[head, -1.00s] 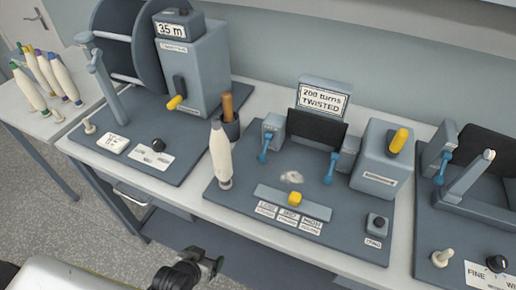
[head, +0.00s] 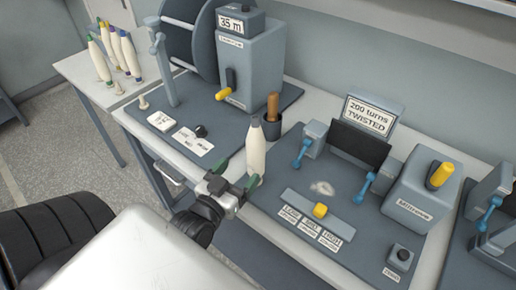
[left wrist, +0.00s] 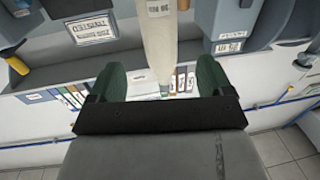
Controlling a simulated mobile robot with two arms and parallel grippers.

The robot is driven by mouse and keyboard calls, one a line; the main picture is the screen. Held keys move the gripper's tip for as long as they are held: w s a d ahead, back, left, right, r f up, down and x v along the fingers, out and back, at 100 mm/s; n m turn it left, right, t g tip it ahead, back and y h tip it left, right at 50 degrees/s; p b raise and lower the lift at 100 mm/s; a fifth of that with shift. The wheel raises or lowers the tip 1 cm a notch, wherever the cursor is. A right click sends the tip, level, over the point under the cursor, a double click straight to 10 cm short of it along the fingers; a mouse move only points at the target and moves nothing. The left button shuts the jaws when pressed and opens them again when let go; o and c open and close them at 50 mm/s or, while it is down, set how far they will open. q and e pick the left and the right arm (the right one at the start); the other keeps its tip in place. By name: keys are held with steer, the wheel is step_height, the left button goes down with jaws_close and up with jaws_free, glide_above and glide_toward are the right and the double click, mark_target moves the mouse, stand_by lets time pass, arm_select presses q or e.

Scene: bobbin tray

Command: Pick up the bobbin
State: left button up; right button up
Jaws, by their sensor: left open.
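The white bobbin (head: 256,152) stands upright at the left edge of the twisting station's dark base, beside the dark cup. Its tip is dark. My left gripper (head: 238,174), with green finger pads, is open and level with the bobbin's lower part, just in front of it. In the left wrist view, the bobbin (left wrist: 158,40) rises straight ahead, centred between the two spread green fingers of the gripper (left wrist: 160,76). It appears just beyond the fingertips; I cannot tell whether either pad touches it. My right gripper is not in view.
The dark cup with a brown handle (head: 272,122) stands close behind the bobbin. The winder (head: 245,65) is behind left. Several other bobbins (head: 100,60) stand on the side table.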

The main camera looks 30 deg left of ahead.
mark_target(250, 157)
arm_select(q)
steer(key=w, duration=0.3)
steer(key=shift+w+a+p, duration=0.15)
steer(key=shift+p, duration=0.15)
steer(key=w+p, duration=0.2)
steer(key=w, duration=0.2)
steer(key=shift+w+a+r, duration=0.1)
steer(key=shift+w, duration=0.55)
steer(key=shift+s, duration=0.15)
steer(key=shift+c, duration=0.8)
steer(key=c, duration=0.9)
